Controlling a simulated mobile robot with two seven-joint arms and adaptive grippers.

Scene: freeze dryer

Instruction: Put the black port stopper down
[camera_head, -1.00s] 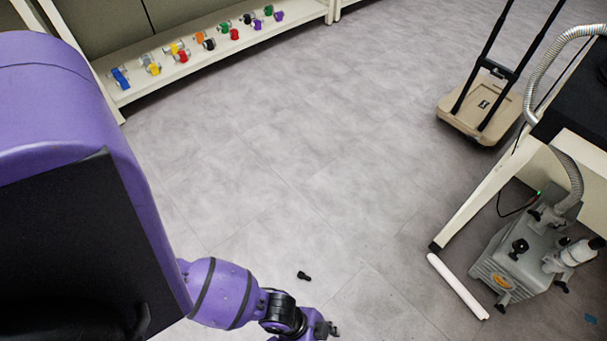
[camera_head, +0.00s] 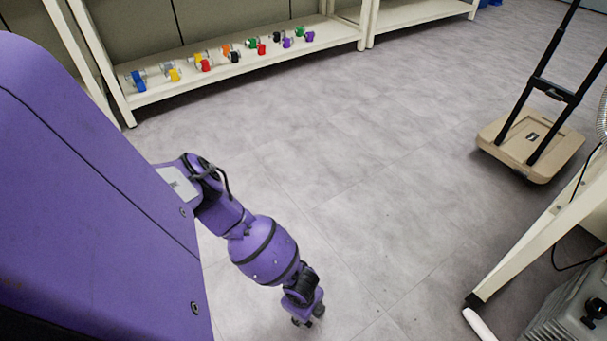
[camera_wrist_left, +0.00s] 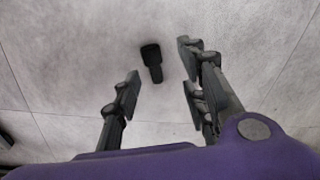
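The black port stopper (camera_wrist_left: 152,62) is in the left wrist view, a small dark piece with a wider head and narrower stem. It appears to lie on the grey floor, beyond and between my left fingertips, with clear gaps to both fingers. My left gripper (camera_wrist_left: 160,78) is open and holds nothing. In the head view my left gripper (camera_head: 304,312) hangs low near the bottom edge, pointing down at the floor. I cannot make out the stopper there; the gripper may hide it. My right gripper is in neither view.
A low shelf (camera_head: 190,97) along the back holds several coloured clamp-like fittings. A beige hand cart (camera_head: 530,150) stands at the right. A table leg (camera_head: 530,245) and a grey pump (camera_head: 570,310) are at lower right. The middle floor is clear.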

